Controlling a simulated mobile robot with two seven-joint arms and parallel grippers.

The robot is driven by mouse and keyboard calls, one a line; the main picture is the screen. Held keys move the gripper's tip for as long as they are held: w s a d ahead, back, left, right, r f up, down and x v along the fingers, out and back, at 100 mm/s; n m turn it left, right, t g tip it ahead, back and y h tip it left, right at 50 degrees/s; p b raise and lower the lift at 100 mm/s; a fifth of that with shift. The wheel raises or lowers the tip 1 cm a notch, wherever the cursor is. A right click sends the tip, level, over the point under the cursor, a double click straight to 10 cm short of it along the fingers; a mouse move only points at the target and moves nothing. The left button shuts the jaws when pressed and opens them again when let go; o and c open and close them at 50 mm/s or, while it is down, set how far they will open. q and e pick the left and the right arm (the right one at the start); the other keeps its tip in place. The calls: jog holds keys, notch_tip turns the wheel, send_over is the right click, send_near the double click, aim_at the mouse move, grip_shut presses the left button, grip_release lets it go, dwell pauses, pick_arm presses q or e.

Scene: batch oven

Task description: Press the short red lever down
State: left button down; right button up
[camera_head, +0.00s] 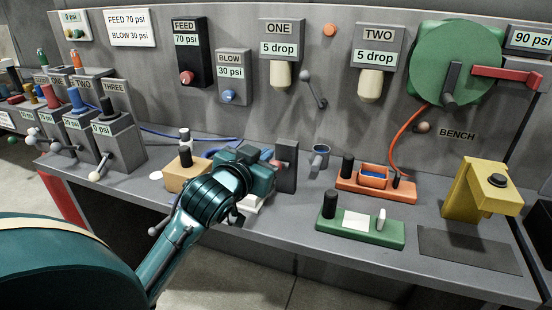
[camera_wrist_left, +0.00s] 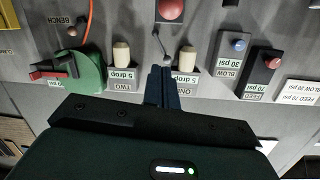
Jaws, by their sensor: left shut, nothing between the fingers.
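My left gripper (camera_head: 266,160) reaches over the bench from the lower left, beside a dark upright post (camera_head: 287,166). A reddish part shows between the gripper and the post, mostly hidden by the gripper. In the left wrist view, the gripper's fingers (camera_wrist_left: 162,86) are shut together with nothing between them. My right gripper is not in view.
A tan block (camera_head: 181,176) stands left of the gripper. An orange tray (camera_head: 376,183) and green base (camera_head: 360,231) lie right. A green disc (camera_head: 452,62) with a longer red bar (camera_head: 505,77) is on the wall. The bench front is clear.

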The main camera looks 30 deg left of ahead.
pick_arm(q)
jog(key=p, duration=0.2)
send_over(276, 164)
jog(key=x, duration=0.2)
jog(key=f, duration=0.2)
jog(key=s, duration=0.1)
jog(key=f, duration=0.1)
jog(key=shift+s+d+f, duration=0.15)
jog(key=shift+d+f, duration=0.1)
jog(key=shift+f, duration=0.05)
jog(key=shift+s+a+f, duration=0.1)
jog(key=shift+s+f, duration=0.3)
jog(key=shift+f, duration=0.25)
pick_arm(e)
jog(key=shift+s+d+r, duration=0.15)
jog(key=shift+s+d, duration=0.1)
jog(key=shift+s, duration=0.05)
pick_arm(q)
jog(key=shift+f, duration=0.1)
